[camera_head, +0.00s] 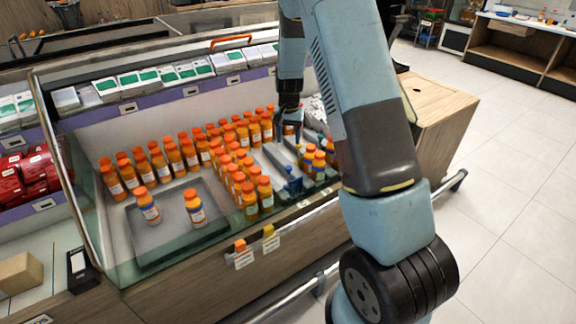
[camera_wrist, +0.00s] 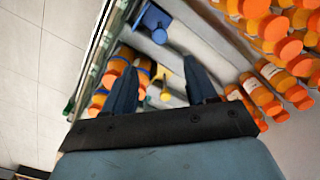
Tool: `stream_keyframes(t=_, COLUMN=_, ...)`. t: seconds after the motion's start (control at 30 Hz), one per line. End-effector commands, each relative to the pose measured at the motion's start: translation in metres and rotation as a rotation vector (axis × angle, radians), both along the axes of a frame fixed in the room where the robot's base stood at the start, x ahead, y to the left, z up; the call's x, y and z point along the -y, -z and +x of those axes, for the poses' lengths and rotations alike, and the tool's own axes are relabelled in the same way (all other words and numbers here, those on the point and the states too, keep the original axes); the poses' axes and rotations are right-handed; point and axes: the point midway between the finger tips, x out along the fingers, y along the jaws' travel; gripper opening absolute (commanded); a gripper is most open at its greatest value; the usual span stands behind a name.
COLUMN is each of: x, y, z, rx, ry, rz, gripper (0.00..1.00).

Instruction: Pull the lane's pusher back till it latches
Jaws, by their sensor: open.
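My gripper (camera_head: 288,130) reaches down into the glass-fronted case over the bottle lanes at the right; it is open and empty. In the wrist view its two dark blue fingers (camera_wrist: 160,64) are spread apart. A small yellow pusher-like part (camera_wrist: 164,82) shows between the fingers, apart from both as far as I can see. A blue pusher (camera_wrist: 152,20) sits at one end of a grey lane beyond the fingers. In the head view a blue pusher (camera_head: 292,186) stands at the front end of an empty grey lane. I cannot tell which pusher is the task's.
Orange-capped bottles (camera_head: 238,180) stand in rows close beside the empty lane. Two blue-labelled bottles (camera_head: 148,206) stand on a dark tray (camera_head: 172,245) at the left. The glass front edge and a wooden counter (camera_head: 436,105) border the case.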

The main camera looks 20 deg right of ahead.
Motion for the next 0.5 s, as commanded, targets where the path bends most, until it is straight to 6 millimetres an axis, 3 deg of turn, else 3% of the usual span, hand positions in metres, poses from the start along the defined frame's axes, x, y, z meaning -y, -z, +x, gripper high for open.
stream_keyframes(t=0.5, x=0.0, y=0.085, z=-0.001, rx=-0.004, ry=-0.001, rz=0.0, gripper=0.57)
